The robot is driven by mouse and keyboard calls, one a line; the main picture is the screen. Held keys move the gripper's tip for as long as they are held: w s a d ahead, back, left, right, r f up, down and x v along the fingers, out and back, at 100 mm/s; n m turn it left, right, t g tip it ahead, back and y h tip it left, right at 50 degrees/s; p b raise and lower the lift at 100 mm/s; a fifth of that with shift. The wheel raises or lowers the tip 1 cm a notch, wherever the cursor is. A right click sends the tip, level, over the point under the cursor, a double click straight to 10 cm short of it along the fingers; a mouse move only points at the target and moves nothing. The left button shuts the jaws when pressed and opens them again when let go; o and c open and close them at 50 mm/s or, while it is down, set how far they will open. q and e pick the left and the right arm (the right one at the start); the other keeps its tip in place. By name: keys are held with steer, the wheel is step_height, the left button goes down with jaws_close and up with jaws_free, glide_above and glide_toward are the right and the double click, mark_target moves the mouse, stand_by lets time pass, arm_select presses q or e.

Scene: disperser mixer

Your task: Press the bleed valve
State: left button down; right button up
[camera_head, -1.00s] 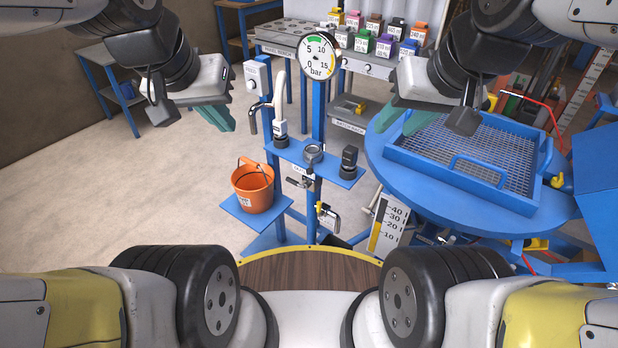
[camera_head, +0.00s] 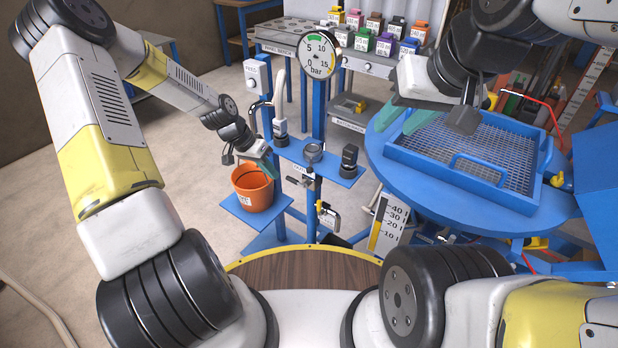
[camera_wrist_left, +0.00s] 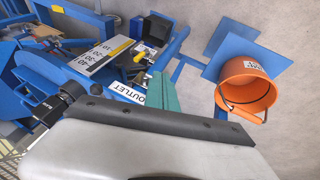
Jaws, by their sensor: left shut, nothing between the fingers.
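A blue stand carries a round pressure gauge (camera_head: 320,54) on a post and a small blue shelf (camera_head: 338,174) with fittings on it. The fittings include a black-topped one (camera_head: 349,160), a round grey one (camera_head: 313,153) and a lever valve (camera_head: 300,182) just below. No readable label shows which is the bleed valve. My left gripper (camera_head: 270,169) is shut and empty, left of the shelf and above the orange bucket. Its green fingers (camera_wrist_left: 164,92) overlap an OUTLET label in the left wrist view. My right gripper (camera_head: 398,122) is over the round blue table; its jaw gap is unclear.
The orange bucket (camera_head: 253,190) sits on a low blue plate (camera_head: 240,211) left of the stand. A blue mesh tray (camera_head: 470,185) lies on the round blue table (camera_head: 400,170) at right. A yellow-handled valve (camera_head: 328,214) hangs low on the stand.

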arm_select(q)
step_height(320, 180, down, 6)
steer(key=w+d+h, duration=0.2)
steer(key=shift+f, duration=0.15)
glide_toward(319, 208)
steer(key=shift+w+d+f, duration=0.4)
steer(key=shift+f, duration=0.45)
steer(key=shift+w+d+f, duration=0.4)
steer(key=shift+f, duration=0.5)
steer(key=shift+w+d+f, duration=0.4)
steer(key=shift+d+f, duration=0.05)
steer(key=shift+f, duration=0.4)
